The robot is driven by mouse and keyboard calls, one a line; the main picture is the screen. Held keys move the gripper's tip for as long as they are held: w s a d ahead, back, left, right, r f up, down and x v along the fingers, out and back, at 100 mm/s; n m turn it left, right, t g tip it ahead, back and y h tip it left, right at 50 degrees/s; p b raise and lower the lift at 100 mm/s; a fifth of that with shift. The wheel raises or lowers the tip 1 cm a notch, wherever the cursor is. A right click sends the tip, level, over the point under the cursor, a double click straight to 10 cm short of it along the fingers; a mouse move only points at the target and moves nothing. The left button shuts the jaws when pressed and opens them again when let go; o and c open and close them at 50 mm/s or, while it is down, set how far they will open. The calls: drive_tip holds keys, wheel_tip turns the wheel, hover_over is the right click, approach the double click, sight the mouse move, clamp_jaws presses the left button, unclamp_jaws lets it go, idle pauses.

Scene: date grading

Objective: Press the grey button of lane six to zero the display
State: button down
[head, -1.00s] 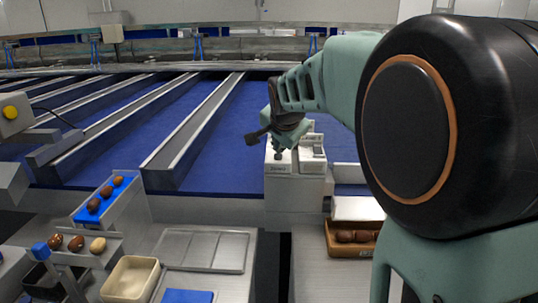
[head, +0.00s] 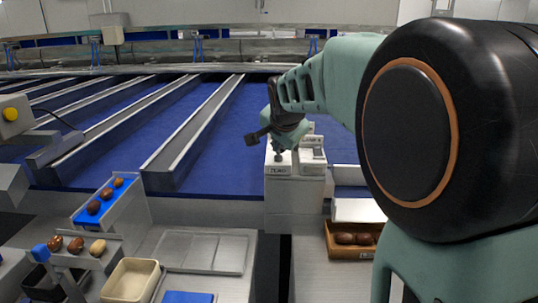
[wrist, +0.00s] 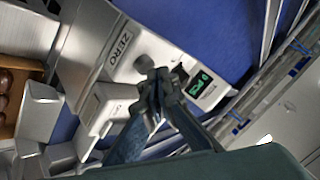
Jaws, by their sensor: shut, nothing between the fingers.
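A white counter box (head: 295,190) stands at the end of a lane, right of centre in the head view. It carries a ZERO label (wrist: 121,45) and a small dark display (wrist: 201,84) with lit green characters in the wrist view. The grey button (wrist: 144,63) lies between the label and the display. My gripper (wrist: 158,76) is shut and empty, its fingertips at the button. I cannot tell whether they touch or press it. In the head view my gripper (head: 279,152) points down onto the box top, and the fingers hide most of the button. No lane number is readable.
Metal lane rails (head: 195,130) run over blue belts to the left. A brown tray (head: 345,253) of dates sits right of the box. A beige bin (head: 128,280) and a sloped chute (head: 125,210) with several dates stand at lower left.

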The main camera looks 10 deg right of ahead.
sight(279, 157)
drive_tip(key=shift+r, duration=0.5)
drive_tip(key=shift+r+p, duration=1.85)
drive_tip(key=shift+r, duration=0.7)
